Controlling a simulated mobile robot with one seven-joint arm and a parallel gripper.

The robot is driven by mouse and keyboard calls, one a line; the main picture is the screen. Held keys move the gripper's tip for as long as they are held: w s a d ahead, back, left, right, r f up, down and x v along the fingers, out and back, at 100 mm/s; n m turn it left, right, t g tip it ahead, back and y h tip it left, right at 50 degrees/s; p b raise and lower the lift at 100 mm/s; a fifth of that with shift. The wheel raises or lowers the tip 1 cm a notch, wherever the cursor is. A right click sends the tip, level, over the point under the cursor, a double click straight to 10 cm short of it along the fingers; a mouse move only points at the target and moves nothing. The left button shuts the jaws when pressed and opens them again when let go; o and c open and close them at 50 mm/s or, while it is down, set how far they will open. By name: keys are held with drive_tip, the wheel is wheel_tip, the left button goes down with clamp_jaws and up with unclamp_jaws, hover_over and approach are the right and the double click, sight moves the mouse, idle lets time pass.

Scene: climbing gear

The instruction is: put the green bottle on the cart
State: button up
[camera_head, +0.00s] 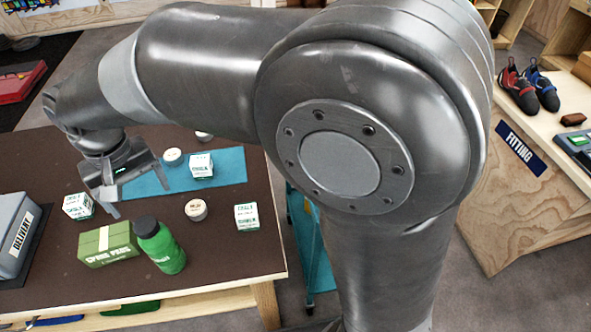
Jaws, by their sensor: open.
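The green bottle (168,252) with a black cap stands on the brown table top (50,270), near its front right part. My gripper (138,199) is open and empty, pointing down above the table, behind and to the left of the bottle and apart from it. A teal cart (318,265) stands on the floor just right of the table. My arm hides most of it, so its top does not show clearly.
A green box (108,244) stands close left of the bottle. White-and-green cartons (246,217) and round tins (196,210) stand around it. A teal mat (230,163) lies behind. A grey case (18,235) is at left. A fitting counter (520,150) is at right.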

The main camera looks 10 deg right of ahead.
drive_tip(key=s+d+r+m+t, duration=0.1)
drive_tip(key=d+r+m+t, duration=0.1)
drive_tip(key=d, duration=1.3)
drive_tip(key=s+d+r+m+t, duration=0.1)
drive_tip(key=d+r, duration=0.3)
drive_tip(key=d, duration=1.1)
drive_tip(key=shift+s+d+m+t+y, duration=0.15)
drive_tip(key=shift+s+m+t+y, duration=0.15)
drive_tip(key=shift+m+t, duration=0.35)
drive_tip(key=shift+m+t+h, duration=0.4)
drive_tip(key=shift+m+t, duration=0.15)
drive_tip(key=shift+m, duration=0.1)
drive_tip(key=s+d, duration=0.1)
drive_tip(key=d, duration=0.1)
drive_tip(key=s+d+f, duration=0.1)
drive_tip(key=d, duration=0.1)
drive_tip(key=s+d, duration=0.1)
drive_tip(key=s, duration=0.1)
drive_tip(key=shift+s+d+f, duration=0.1)
drive_tip(key=shift+d+f, duration=0.1)
drive_tip(key=shift+d, duration=0.2)
drive_tip(key=shift+c, duration=0.3)
drive_tip(key=shift+s+d+f, duration=0.1)
drive_tip(key=shift+d, duration=0.05)
drive_tip(key=shift+c, duration=1)
